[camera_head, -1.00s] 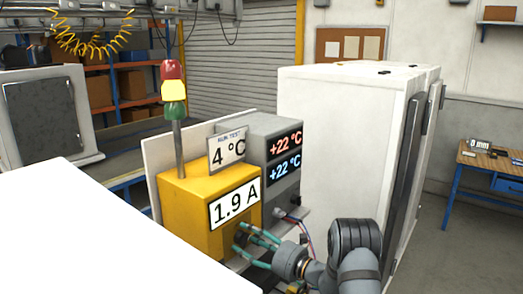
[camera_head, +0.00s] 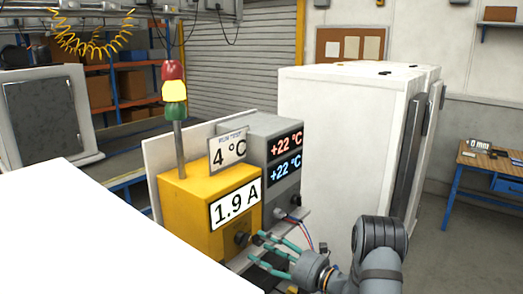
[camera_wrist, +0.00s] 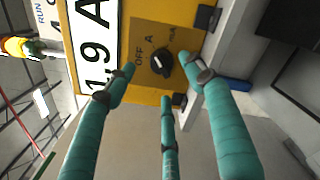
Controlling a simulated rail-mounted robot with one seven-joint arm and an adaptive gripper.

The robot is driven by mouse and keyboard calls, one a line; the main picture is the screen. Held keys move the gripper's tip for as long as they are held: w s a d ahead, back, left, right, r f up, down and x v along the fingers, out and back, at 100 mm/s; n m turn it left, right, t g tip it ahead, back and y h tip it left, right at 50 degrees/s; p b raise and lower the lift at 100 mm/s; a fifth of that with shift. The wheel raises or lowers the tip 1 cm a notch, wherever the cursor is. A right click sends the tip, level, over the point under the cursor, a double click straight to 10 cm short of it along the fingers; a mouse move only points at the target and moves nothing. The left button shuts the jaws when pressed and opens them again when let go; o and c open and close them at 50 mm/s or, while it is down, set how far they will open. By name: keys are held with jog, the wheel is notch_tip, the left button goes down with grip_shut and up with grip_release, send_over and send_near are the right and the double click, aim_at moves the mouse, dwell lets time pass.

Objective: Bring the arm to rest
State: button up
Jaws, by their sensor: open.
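My gripper (camera_head: 270,247) has teal fingers and is open and empty. In the head view it is at the lower middle, just in front of the yellow box (camera_head: 186,205). The box has a display reading 1.9 A (camera_head: 235,203) and a black rotary knob (camera_head: 241,238) low on its front. In the wrist view the spread fingers point toward the box's knob panel, with the knob (camera_wrist: 162,63) between and beyond the fingertips. The fingers appear apart from the knob. The panel is marked OFF, A and mA.
A grey unit (camera_head: 285,190) showing +22 °C twice stands behind the yellow box. A red, yellow and green light tower (camera_head: 174,90) rises from the box. A tall white cabinet (camera_head: 335,150) stands to the right, and a white surface (camera_head: 90,240) fills the lower left.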

aim_at(248, 241)
jog(key=x, duration=0.5)
jog(key=shift+w+a, duration=0.1)
jog(key=shift+a, duration=0.2)
jog(key=shift+w+a+f+n+b, duration=0.15)
jog(key=shift+w+n+b, duration=0.1)
jog(key=shift+n+b, duration=0.15)
jog(key=n+b, duration=0.1)
jog(key=n, duration=0.2)
jog(key=shift+a, duration=0.15)
jog(key=n, duration=0.2)
jog(key=shift+s+n+b, duration=0.15)
jog(key=shift+n+b, duration=0.2)
jog(key=shift+n, duration=0.05)
jog(key=n, duration=0.2)
jog(key=shift+n, duration=0.3)
jog(key=shift+s+d+n+b, duration=0.15)
jog(key=shift+d+n+b, duration=0.15)
jog(key=shift+n+b, duration=0.15)
jog(key=b+v, duration=0.4)
jog(key=v, duration=0.5)
jog(key=shift+s, duration=0.2)
